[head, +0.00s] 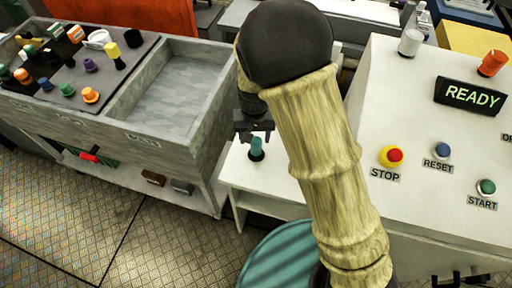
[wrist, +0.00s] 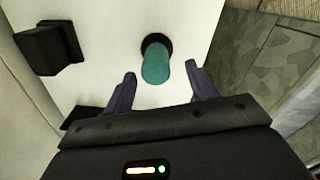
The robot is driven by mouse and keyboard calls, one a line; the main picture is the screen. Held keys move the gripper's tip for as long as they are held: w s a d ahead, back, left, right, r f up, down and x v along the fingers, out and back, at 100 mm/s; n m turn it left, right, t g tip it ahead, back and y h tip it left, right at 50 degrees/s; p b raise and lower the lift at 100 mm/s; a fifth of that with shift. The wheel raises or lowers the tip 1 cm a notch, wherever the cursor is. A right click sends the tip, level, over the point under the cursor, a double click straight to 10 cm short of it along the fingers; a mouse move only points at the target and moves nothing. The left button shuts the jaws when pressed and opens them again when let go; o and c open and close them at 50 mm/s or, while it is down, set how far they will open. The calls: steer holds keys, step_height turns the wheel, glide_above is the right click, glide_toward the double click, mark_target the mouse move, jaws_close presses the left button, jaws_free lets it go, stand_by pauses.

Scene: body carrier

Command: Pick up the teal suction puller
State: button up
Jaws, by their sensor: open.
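The teal suction puller (head: 256,148) stands on a low white surface between the grey cabinet and the control console, with a dark round base. In the wrist view the puller (wrist: 156,65) shows its teal handle and black cup, a little beyond my fingertips and roughly midway between them. My gripper (head: 253,128) is just above it in the head view, partly hidden by my arm. In the wrist view my gripper (wrist: 162,82) is open, its two fingers apart with nothing between the tips.
A black block (wrist: 50,47) stands on the white surface left of the puller. The grey cabinet (head: 205,140) with an empty bin is at left. The white console (head: 420,120) with STOP, RESET and START buttons is at right. A teal drum (head: 285,258) stands in front.

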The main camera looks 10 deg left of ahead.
mark_target(256, 147)
steer(key=shift+d+f+p, duration=0.15)
steer(key=shift+f+p, duration=0.05)
steer(key=shift+f, duration=1.1)
steer(key=shift+d+f+p, duration=0.1)
steer(key=shift+f+p, duration=0.05)
steer(key=shift+f, duration=1.15)
steer(key=shift+s, duration=0.1)
jaws_close()
